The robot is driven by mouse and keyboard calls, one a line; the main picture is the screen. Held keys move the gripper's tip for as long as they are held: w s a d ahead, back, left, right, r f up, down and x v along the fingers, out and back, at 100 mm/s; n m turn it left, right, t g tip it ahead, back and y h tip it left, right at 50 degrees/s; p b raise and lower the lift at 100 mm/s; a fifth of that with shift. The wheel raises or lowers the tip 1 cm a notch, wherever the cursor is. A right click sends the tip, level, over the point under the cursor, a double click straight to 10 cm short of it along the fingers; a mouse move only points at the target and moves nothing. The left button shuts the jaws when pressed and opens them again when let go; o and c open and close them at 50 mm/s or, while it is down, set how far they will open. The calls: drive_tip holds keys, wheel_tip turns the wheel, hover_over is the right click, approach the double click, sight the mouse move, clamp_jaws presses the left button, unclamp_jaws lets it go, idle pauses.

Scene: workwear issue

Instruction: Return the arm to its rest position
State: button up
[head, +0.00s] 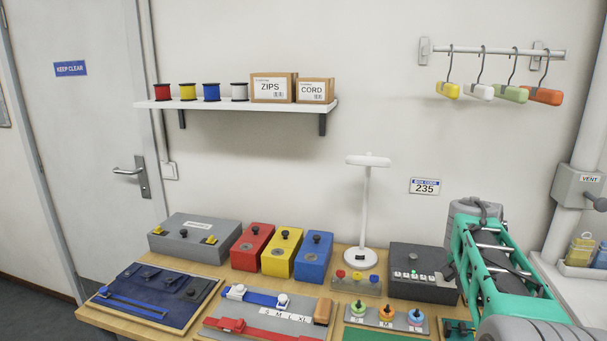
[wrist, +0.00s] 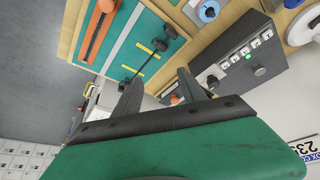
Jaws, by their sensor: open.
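My arm, with a teal frame and grey joints, reaches in from the right edge of the head view, over the right end of the bench (head: 92,313). Its gripper end cannot be made out there. In the wrist view my gripper (wrist: 160,84) shows two dark fingers, spread apart with nothing held between them. Whether the fingers touch anything is hard to tell.
A white lamp (head: 367,205) stands at the back of the bench. Red (head: 250,248), yellow (head: 281,255) and blue (head: 312,257) boxes stand left of it. A shelf (head: 235,104) and a hanger rail (head: 500,54) are on the wall. A vent box (head: 580,186) is at right.

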drive_tip(key=s+a+f+n+y, duration=0.1)
drive_tip(key=s+a+f+n, duration=0.1)
drive_tip(key=s+a, duration=0.4)
drive_tip(key=s+a+f+n+y, duration=0.1)
drive_tip(key=s+a+f+n, duration=0.2)
drive_tip(key=a, duration=0.7)
drive_tip(key=s+a+f+n+y, duration=0.1)
drive_tip(key=s+a+f+n, duration=0.1)
drive_tip(key=s+a+n, duration=0.3)
drive_tip(key=s+a, duration=0.3)
drive_tip(key=s, duration=0.3)
drive_tip(key=shift+a+f+n+t+y, duration=0.3)
drive_tip(key=shift+a+n, duration=0.05)
drive_tip(key=shift+n, duration=0.05)
